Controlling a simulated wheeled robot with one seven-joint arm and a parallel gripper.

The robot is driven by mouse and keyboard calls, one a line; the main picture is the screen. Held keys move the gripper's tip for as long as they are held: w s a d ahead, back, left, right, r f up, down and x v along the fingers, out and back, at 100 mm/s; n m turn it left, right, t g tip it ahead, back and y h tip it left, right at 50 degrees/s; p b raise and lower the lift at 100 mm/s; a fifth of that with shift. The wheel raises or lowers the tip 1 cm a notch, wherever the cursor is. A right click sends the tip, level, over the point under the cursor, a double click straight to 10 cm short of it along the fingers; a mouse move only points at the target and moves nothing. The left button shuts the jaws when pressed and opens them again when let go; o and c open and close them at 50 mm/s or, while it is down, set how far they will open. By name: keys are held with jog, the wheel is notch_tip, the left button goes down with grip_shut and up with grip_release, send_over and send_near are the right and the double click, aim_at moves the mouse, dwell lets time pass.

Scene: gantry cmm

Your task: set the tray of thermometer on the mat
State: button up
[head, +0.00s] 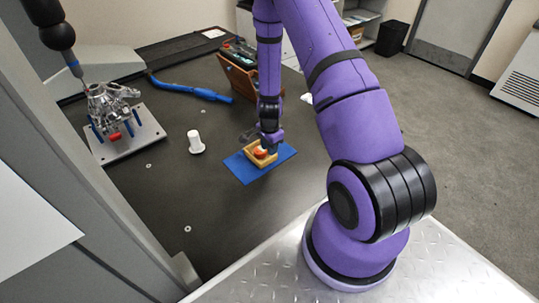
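A small yellow-tan tray (262,164) is over the blue mat (240,171) on the dark table, near its middle. An orange-red and white item (260,152), likely the thermometer, lies inside the tray. The tray appears to rest on the mat, but a small gap beneath it cannot be ruled out. My gripper (271,149) points down at the tray's right side, with its fingers at or very close to the tray wall. The fingers are too small and partly hidden to tell whether they grip it.
A white cylindrical piece (196,142) stands left of the mat. A metal casting (110,105) sits on a fixture plate under a dark probe head (58,38). The front table area is clear.

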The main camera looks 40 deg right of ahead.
jog(key=s+a+r+n+t, duration=0.1)
jog(key=a+r+n, duration=0.2)
jog(key=r, duration=0.9)
jog(key=s+a+r+n+t, duration=0.1)
jog(key=a+r+n, duration=0.2)
jog(key=r, duration=0.9)
jog(key=s+a+r+n+t, duration=0.1)
jog(key=a+r+n, duration=0.2)
jog(key=r, duration=0.9)
jog(key=s+a+r+n+t, duration=0.1)
jog(key=s+a+r+n, duration=0.1)
jog(key=s+r+n, duration=0.2)
jog(key=s+a+r+n+t, duration=0.1)
jog(key=s+a+r+n, duration=0.2)
jog(key=s+r, duration=0.7)
jog(key=s+n, duration=0.1)
jog(key=s, duration=0.6)
jog(key=shift+s+r+n, duration=0.25)
jog(key=shift+r+n, duration=0.05)
